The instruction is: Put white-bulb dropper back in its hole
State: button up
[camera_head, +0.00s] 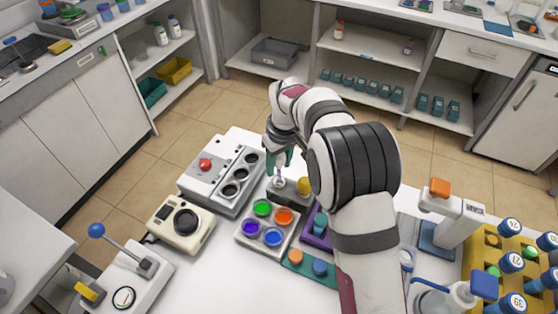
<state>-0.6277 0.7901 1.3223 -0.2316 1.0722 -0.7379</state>
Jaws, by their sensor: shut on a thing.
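My gripper (280,165) points down over the middle of the white table, with teal fingers. It is shut on the white-bulb dropper (279,182), of which only a small pale part shows below the fingers. The dropper is at the left end of a small grey holder (291,196). A yellow bulb (304,185) stands at the holder's right end. I cannot tell whether the white-bulb dropper is in its hole or just above it. My arm covers what lies right of the holder.
A tray of coloured pots (267,227) stands just in front of the holder. A grey device with a red button (223,175) is to the left, beside a cream device (180,222). A yellow rack with blue-capped bottles (512,262) is at right.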

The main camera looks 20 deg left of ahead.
aim_at(278, 178)
jog(key=shift+f, duration=0.6)
dwell(0.6)
jog(key=shift+f, duration=0.35)
jog(key=shift+f, duration=0.35)
jog(key=shift+f, duration=0.7)
jog(key=shift+f, duration=0.35)
